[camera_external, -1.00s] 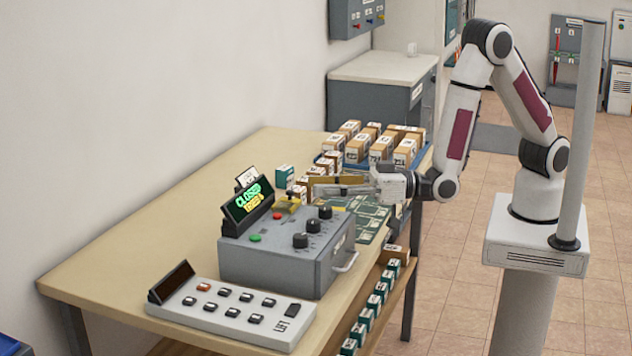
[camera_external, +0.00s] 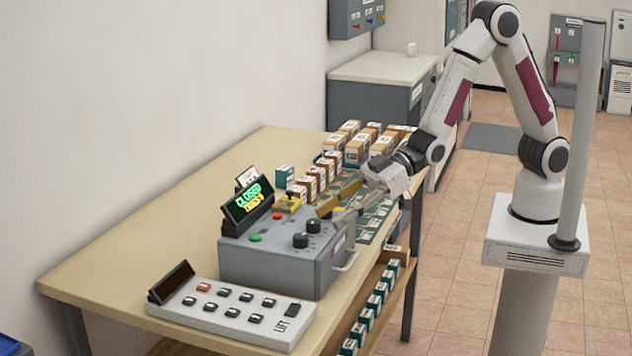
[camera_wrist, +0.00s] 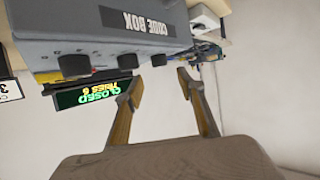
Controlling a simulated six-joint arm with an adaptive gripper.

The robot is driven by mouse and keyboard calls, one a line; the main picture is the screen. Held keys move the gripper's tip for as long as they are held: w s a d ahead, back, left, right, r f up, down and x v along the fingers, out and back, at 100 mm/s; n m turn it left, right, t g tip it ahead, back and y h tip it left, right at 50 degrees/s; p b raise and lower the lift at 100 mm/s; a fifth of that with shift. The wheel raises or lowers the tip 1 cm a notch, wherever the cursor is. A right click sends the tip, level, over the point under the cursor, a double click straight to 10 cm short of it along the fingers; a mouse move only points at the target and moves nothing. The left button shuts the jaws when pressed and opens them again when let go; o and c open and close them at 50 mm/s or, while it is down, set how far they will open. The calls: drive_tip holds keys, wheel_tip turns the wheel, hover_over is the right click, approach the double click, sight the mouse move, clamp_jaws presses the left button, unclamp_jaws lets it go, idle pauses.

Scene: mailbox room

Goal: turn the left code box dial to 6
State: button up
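The grey code box (camera_external: 268,260) stands on the table, with black dials on its sloped top. The near dial (camera_external: 300,240) and the middle dial (camera_external: 313,226) show in the external view. The far dial is hidden there behind my gripper (camera_external: 332,213). In the wrist view the box is upside down, with the dials in a row: one at left (camera_wrist: 75,65), one in the middle (camera_wrist: 128,60), one at right (camera_wrist: 158,59). My gripper (camera_wrist: 158,85) is open and empty, its fingers pointing toward the right one. Contact cannot be told. Dial numbers are unreadable.
The box's display (camera_external: 248,202) reads CLOSED and TRIES 6. A green button (camera_external: 255,238) and a red button (camera_external: 277,216) sit on the box. A keypad panel (camera_external: 230,312) lies in front. Several small boxes (camera_external: 357,148) stand behind. The table's left side is clear.

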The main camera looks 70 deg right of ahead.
sight(303, 235)
drive_tip(key=shift+w+a, duration=0.1)
drive_tip(key=shift+a, duration=0.05)
drive_tip(key=shift+x, duration=3.75)
drive_tip(key=shift+c, duration=0.4)
drive_tip(key=c, duration=1)
